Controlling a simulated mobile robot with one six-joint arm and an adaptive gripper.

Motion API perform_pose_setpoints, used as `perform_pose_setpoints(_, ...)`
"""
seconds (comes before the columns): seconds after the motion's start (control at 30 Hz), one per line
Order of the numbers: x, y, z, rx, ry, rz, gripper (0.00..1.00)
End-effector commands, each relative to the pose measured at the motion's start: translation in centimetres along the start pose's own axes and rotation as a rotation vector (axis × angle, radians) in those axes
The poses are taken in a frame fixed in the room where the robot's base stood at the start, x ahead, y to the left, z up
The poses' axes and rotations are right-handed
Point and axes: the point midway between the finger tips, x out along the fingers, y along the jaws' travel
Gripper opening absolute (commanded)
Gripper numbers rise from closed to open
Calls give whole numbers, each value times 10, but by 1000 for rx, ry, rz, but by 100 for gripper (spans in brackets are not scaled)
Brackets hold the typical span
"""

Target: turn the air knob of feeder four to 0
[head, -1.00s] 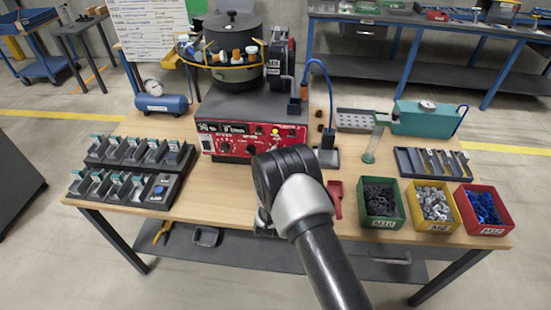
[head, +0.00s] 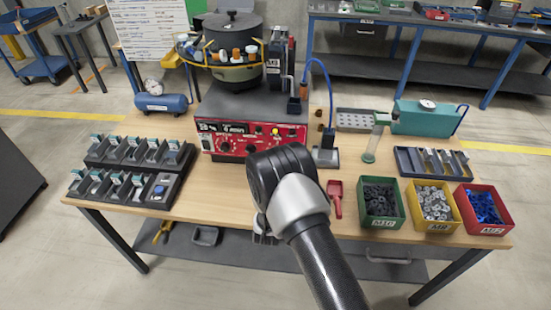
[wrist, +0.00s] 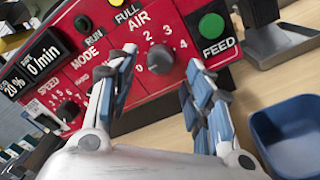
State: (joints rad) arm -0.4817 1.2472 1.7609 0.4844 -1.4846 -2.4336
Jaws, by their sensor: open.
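The red control panel (head: 240,141) is on the front of the bowl feeder, and it fills the top of the wrist view (wrist: 75,85). The grey AIR knob (wrist: 160,59) has white numbers above it, with 2, 3 and 4 readable. I cannot tell where its pointer stands. My gripper (wrist: 163,62) is open, one finger on each side of the knob in the picture. I see no clear contact with it. No number four shows on the feeder.
The green FEED button (wrist: 211,26) is right of the knob, and the MODE knob (wrist: 103,73) is left. A blue bin (wrist: 285,135) stands at the lower right of the wrist view. Sorting trays (head: 140,152) are left on the bench, and part bins (head: 380,205) are right.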

Motion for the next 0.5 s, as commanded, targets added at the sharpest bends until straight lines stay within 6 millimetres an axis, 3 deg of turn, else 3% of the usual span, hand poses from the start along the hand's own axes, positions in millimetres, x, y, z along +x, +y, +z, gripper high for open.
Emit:
perform_pose_setpoints(0.3, -68, 1, -1, -2, 4, 1, 47)
perform_pose_setpoints(0.5, -90, 0, 0, 0, 1, 1, 47)
